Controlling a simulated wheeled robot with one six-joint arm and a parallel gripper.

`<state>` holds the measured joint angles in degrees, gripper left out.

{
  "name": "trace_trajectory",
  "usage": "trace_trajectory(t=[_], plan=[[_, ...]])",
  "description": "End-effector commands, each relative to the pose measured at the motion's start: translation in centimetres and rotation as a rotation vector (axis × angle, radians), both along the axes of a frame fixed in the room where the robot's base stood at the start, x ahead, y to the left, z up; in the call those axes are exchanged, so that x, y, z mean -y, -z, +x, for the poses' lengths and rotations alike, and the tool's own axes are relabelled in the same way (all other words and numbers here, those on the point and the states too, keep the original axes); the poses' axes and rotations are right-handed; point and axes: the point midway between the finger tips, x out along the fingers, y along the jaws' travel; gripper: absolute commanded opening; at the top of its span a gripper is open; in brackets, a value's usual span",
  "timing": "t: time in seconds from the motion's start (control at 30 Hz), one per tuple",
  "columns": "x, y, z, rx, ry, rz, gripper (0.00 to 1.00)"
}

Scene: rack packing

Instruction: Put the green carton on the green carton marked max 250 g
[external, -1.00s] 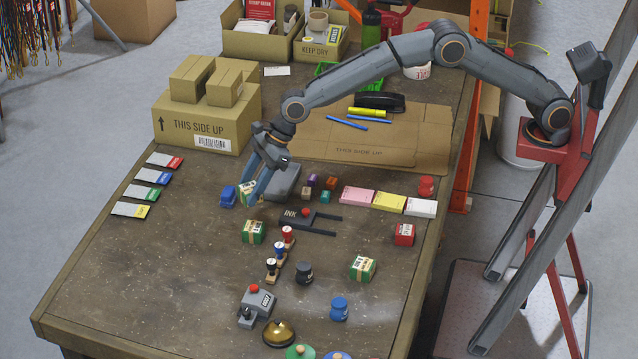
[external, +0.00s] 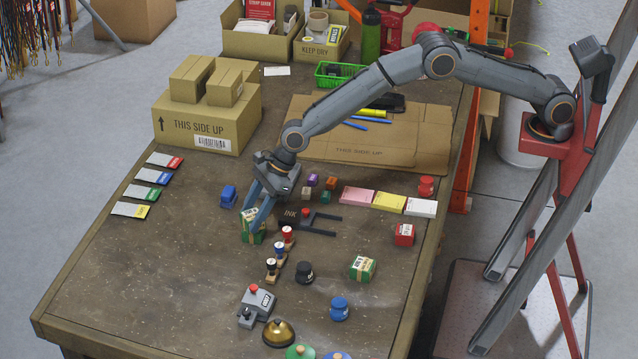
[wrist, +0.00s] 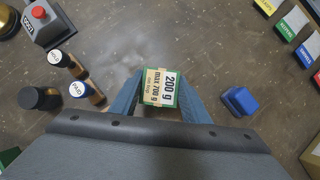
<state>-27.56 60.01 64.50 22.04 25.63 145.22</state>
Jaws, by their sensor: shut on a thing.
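My gripper (external: 261,218) is shut on a green carton (external: 250,214) with a cream label. In the wrist view the held carton (wrist: 160,88) sits between the blue fingers, and its top reads "200 g" and "max 700 g". A third green carton (external: 362,268) stands apart at the right.
A blue block (external: 229,196) is left of the gripper. An ink pad (external: 290,216) and a row of wooden stamps (external: 280,252) stand close on the right. A black-capped pot (external: 304,272) is farther front. The table's left front area is clear.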

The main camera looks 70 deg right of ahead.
Motion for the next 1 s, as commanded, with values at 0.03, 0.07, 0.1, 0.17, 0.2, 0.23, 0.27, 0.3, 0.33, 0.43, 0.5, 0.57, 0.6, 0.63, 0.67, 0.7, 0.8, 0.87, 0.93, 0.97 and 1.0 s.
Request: trace_trajectory(t=[0.03,0.07,0.1,0.17,0.2,0.23,0.27,0.3,0.33,0.43,0.5,0.57,0.6,0.63,0.67,0.7,0.8,0.87,0.93,0.97,1.0], plan=[[0.0,0.1,0.0,0.000,0.000,0.000,0.14],[0.0,0.2,0.0,0.000,0.000,0.000,0.14],[0.0,0.3,0.0,0.000,0.000,0.000,0.44],[0.0,0.3,0.0,0.000,0.000,0.000,0.54],[0.0,0.3,0.0,0.000,0.000,0.000,0.60],[0.0,0.3,0.0,0.000,0.000,0.000,0.61],[0.0,0.3,0.0,0.000,0.000,0.000,0.61],[0.0,0.3,0.0,0.000,0.000,0.000,0.61],[0.0,0.3,0.0,0.000,0.000,0.000,0.61],[0.0,0.3,0.0,0.000,0.000,0.000,0.61],[0.0,0.2,0.0,0.000,0.000,0.000,0.61],[0.0,-0.1,0.0,0.000,0.000,0.000,0.61],[0.1,-0.3,-0.1,0.000,0.000,0.000,0.61],[0.1,-0.5,-0.1,0.000,0.000,0.000,0.61],[0.2,-0.7,-0.2,0.001,0.000,0.001,0.61],[0.4,-1.1,-0.4,0.001,0.000,0.001,0.61],[1.0,-2.4,-0.9,0.002,0.001,0.001,0.61],[1.4,-3.2,-1.3,0.002,0.001,0.001,0.61],[1.9,-4.3,-1.8,0.002,0.001,0.001,0.61],[2.1,-4.7,-2.0,0.002,0.001,0.001,0.61],[2.4,-5.3,-2.3,0.002,0.001,0.001,0.61]])
